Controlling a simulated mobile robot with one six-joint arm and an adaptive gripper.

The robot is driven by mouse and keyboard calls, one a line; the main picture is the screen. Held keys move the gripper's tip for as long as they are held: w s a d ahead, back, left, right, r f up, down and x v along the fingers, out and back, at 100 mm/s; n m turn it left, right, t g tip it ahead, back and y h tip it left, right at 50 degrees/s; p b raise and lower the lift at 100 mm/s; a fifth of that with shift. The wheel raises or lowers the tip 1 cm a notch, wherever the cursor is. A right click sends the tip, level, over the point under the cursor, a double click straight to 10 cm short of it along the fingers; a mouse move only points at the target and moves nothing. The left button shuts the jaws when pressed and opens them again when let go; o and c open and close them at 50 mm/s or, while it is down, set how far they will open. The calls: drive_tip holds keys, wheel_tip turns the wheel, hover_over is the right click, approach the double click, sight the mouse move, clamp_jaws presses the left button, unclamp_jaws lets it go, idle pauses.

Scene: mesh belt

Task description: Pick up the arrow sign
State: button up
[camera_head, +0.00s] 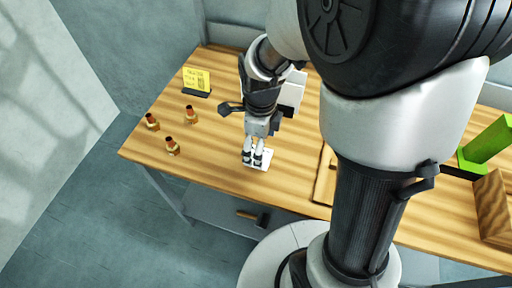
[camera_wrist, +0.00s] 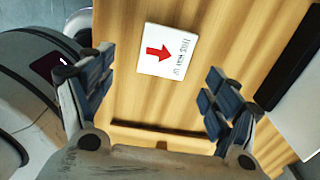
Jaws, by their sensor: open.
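The arrow sign is a white square card with a red arrow and dark lettering. In the wrist view the arrow sign (camera_wrist: 177,66) lies on the wooden table, ahead of and between the open fingers. In the head view the arrow sign (camera_head: 262,160) shows partly, with the fingers covering some of it. My gripper (camera_head: 253,160) is over the sign, pointing down, and nothing is between its fingers. It also shows in the wrist view (camera_wrist: 157,92), its two dark padded fingers spread wide and apart from the sign.
A yellow note sign (camera_head: 197,80) and brass fittings (camera_head: 172,147) stand on the table's left part. A bright green object (camera_head: 487,146) and a wooden block (camera_head: 493,207) are at the right. A hammer (camera_head: 253,217) lies below, on a lower shelf. Bare table surrounds the fittings.

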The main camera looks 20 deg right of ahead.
drive_tip(key=f, duration=0.1)
drive_tip(key=f+b, duration=0.1)
drive_tip(key=f, duration=0.1)
drive_tip(key=w+f+b, duration=0.1)
drive_tip(key=f, duration=0.1)
drive_tip(key=shift+f, duration=0.1)
drive_tip(key=shift+s, duration=0.1)
drive_tip(key=shift+c, duration=0.3)
drive_tip(key=c, duration=1)
